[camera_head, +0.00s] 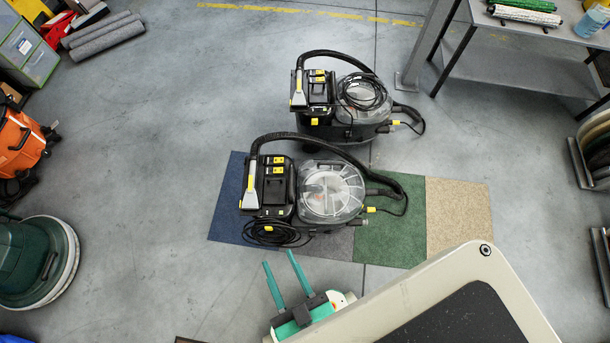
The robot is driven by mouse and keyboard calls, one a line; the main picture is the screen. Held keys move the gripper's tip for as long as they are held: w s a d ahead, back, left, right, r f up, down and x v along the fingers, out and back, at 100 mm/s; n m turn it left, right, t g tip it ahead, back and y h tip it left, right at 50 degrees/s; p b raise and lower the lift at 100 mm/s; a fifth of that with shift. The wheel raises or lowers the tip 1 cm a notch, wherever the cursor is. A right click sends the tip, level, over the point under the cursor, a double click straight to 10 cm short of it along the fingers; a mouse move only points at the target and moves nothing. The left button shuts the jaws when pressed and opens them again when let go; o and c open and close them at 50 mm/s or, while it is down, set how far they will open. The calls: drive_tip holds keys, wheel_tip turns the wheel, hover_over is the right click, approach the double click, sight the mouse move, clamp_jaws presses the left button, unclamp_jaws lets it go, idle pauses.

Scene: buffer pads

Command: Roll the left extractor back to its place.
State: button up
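Two black extractors with clear round tanks, yellow catches and hoses stand upright near the middle of the camera_head view. The nearer extractor (330,192), slightly further left in the picture, stands on a strip of carpet tiles (408,240). The farther extractor (318,97) stands just behind it on bare grey floor; I cannot tell whether they touch. My gripper (278,258) has two teal fingers spread apart and empty. It is below the nearer extractor in the picture, apart from it, with its fingers pointing up towards the coiled cable (272,232) at the machine's lower left.
A green floor machine (30,262) and an orange machine (20,140) stand at left. Grey rolls (105,38) lie at upper left. A metal workbench (520,66) stands at upper right, and a rack (590,150) at right. Open floor lies left of the extractors.

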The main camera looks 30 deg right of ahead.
drive_tip(key=w+d+f+m, duration=0.1)
drive_tip(key=w+d+f, duration=0.15)
drive_tip(key=f, duration=0.45)
drive_tip(key=w+d+f+m, duration=0.1)
drive_tip(key=w+d+f, duration=0.15)
drive_tip(key=f, duration=0.45)
drive_tip(key=m+h, duration=0.2)
drive_tip(key=m, duration=0.9)
approach(291, 178)
drive_tip(key=shift+f+x, duration=0.15)
drive_tip(key=shift+x, duration=1.65)
drive_tip(key=shift+f+x, duration=0.2)
drive_tip(key=shift+x, duration=1.65)
drive_tip(key=shift+f+x, duration=0.15)
drive_tip(key=shift+x, duration=1.65)
drive_tip(key=shift+s+d, duration=0.2)
drive_tip(key=shift+c, duration=0.4)
clamp_jaws()
